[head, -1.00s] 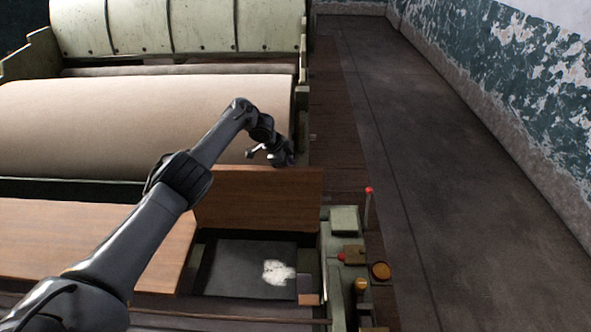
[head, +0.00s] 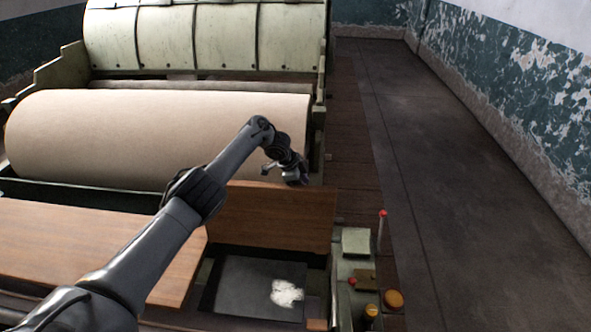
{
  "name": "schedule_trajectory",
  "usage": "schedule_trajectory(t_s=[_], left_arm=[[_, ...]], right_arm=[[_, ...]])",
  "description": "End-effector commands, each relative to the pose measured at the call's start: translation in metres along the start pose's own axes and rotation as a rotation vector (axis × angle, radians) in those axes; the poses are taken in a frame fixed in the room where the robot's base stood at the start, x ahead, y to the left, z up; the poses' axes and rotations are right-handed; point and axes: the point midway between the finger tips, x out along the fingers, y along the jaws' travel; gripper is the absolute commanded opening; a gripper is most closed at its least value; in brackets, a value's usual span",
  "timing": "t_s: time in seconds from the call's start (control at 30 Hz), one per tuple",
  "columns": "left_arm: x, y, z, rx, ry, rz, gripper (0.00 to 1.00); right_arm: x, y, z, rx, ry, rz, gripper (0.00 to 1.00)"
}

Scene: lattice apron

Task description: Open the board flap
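The board flap (head: 272,222) is a brown wooden panel standing raised at the right end of the wooden apron board (head: 90,245). In front of it is an open bay with a dark plate (head: 240,285) and a white patch (head: 286,293) on it. My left gripper (head: 283,174) is at the flap's upper edge, near its middle. Whether it touches the flap, and whether its fingers are open or shut, is too small to tell. My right gripper is not in view.
A large tan roller (head: 160,137) lies behind the flap, under a pale green cover (head: 200,38). Right of the bay is a control panel (head: 356,242) with buttons and a red-tipped rod (head: 381,228). The floor (head: 450,180) beyond is clear.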

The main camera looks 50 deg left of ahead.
Motion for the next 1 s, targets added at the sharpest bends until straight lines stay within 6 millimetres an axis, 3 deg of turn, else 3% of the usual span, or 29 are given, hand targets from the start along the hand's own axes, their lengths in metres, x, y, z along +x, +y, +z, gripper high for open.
schedule_trajectory(t_s=[0.03,0.17,0.3,0.53,0.73,1.0], left_arm=[[-0.001,0.003,0.007,-0.001,-0.013,0.007,0.4],[-0.02,0.001,0.006,0.002,-0.013,0.005,0.4],[-0.049,-0.002,0.003,0.002,-0.006,-0.001,0.4],[-0.093,-0.006,-0.002,0.002,-0.005,-0.002,0.4],[-0.106,-0.006,-0.002,0.001,-0.001,-0.002,0.4],[-0.108,-0.006,-0.001,0.001,0.0,-0.001,0.4]], right_arm=[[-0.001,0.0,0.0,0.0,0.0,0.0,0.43],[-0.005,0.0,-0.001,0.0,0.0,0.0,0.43],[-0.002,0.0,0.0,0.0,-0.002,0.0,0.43],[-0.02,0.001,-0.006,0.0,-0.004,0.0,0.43],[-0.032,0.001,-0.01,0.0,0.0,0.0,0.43],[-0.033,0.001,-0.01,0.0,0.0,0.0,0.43]])
